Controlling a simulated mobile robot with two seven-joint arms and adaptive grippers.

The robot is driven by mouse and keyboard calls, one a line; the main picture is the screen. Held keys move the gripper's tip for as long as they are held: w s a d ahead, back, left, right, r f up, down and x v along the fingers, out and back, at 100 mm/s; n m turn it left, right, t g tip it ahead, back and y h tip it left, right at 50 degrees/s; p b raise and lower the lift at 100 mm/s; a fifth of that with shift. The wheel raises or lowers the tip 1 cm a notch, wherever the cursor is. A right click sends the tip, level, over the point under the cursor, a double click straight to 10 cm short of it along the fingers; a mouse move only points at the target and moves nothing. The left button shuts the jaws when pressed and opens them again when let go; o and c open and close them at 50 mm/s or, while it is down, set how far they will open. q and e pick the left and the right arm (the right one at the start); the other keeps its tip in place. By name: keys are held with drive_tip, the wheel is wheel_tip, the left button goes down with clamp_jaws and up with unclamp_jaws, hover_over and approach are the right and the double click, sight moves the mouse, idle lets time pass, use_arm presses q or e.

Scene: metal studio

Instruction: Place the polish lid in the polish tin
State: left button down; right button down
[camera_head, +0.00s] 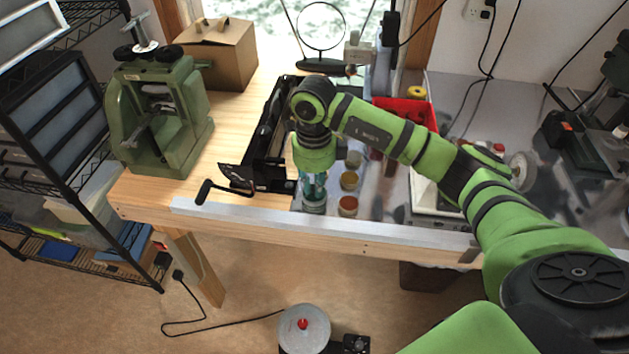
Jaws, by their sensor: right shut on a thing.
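My right gripper (314,188) points down over the front of the workbench, left of a column of small round tins. It is shut on a small round thing (314,207), seemingly the polish lid, low near the bench top. The fingers cover much of it, and I cannot tell if it touches the bench. To its right stand an open tin with orange-red contents (348,205), a yellowish one (349,180) behind it, and a paler one (353,159) farther back. I cannot tell which is the polish tin. My left gripper is not in view.
A pale metal bar (270,221) runs along the bench's front edge. A black tray (267,150) and dark handled tool lie left of my gripper. A green machine (158,115) and cardboard box (222,50) stand farther left. A red bin (408,112) stands behind my right arm.

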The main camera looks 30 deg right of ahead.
sight(314, 187)
drive_tip(key=c, duration=1.6)
unclamp_jaws()
drive_tip(key=shift+f, duration=0.15)
drive_tip(key=shift+c, duration=0.2)
drive_tip(key=o, duration=0.4)
wheel_tip(314, 187, up, 8)
drive_tip(key=b, duration=0.2)
drive_tip(key=shift+w+f+b, duration=0.1)
drive_tip(key=shift+f+b, duration=0.15)
drive_tip(key=shift+b, duration=0.15)
wheel_tip(314, 187, up, 5)
drive_tip(key=shift+f, duration=0.1)
